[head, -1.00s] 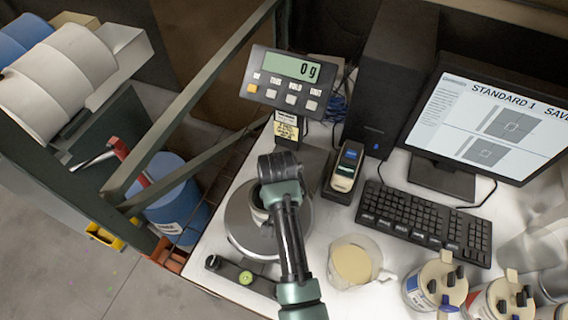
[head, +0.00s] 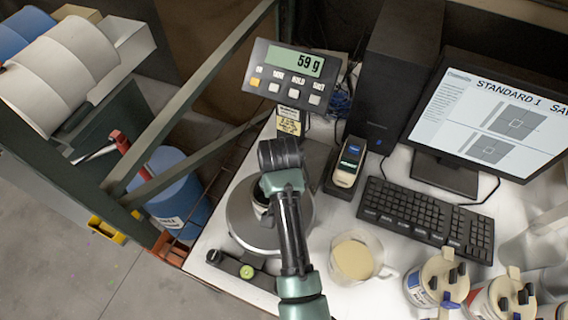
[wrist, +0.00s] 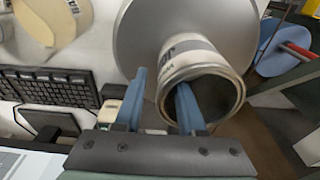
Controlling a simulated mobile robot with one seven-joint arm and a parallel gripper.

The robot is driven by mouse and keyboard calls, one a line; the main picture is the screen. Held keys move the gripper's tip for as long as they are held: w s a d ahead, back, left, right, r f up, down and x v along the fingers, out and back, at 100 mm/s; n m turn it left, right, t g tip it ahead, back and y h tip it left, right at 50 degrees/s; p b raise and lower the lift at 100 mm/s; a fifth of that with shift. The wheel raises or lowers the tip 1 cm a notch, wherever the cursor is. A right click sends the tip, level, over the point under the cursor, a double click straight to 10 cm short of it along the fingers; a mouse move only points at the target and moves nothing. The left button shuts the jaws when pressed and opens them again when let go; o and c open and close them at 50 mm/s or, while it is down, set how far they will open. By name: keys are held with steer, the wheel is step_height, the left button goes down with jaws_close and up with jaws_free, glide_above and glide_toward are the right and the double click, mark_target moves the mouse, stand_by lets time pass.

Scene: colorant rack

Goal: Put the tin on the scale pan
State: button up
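The tin (wrist: 192,48), open-topped with a printed label, stands on the round metal scale pan (wrist: 240,28). In the head view the tin (head: 261,201) is mostly hidden under my gripper, left of the pan's middle. The pan (head: 243,227) shows around it. My gripper (wrist: 161,80) has its two blue fingers apart across the tin's wall, one inside the mouth and one outside. A gap shows between the outer finger and the wall. The scale display (head: 295,60) reads 59 g.
A barcode-scanner-like device (head: 348,162) stands right of the pan, with a keyboard (head: 427,215) beyond. A cup of cream-coloured material (head: 353,259) is at the front right. A small black level (head: 236,268) lies before the pan. A green rack post (head: 200,100) rises at left.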

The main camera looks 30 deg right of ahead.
steer(key=r, duration=0.6)
steer(key=a+r+p, duration=0.1)
steer(key=r, duration=0.2)
steer(key=shift+s+r, duration=0.3)
steer(key=shift+s, duration=0.1)
steer(key=shift+w, duration=0.1)
steer(key=w+a+r+n+t+h, duration=0.1)
steer(key=w+r+n+t, duration=0.1)
steer(key=w+r+t, duration=0.5)
steer(key=w+a+r+n+t, duration=0.1)
steer(key=w+a+r+t, duration=0.15)
steer(key=r, duration=0.65)
steer(key=w+a+r+n+t, duration=0.2)
steer(key=r+t, duration=0.1)
steer(key=r, duration=0.5)
steer(key=w+a+r+n+t, duration=0.1)
steer(key=w+a+r+t, duration=0.15)
steer(key=r, duration=0.65)
steer(key=s+a+r+n+t, duration=0.1)
steer(key=s+r+t, duration=0.3)
steer(key=r, duration=0.4)
steer(key=s+a+r+n+t+y, duration=0.1)
steer(key=s+a+r+n+t, duration=0.1)
steer(key=s+r, duration=0.4)
steer(key=s+a+r+n+t+y, duration=0.1)
steer(key=s+a+r+t, duration=0.3)
steer(key=r, duration=0.7)
steer(key=shift+s+a+n+t, duration=0.25)
steer(key=shift+s+n+t, duration=0.05)
steer(key=shift+s+t, duration=0.5)
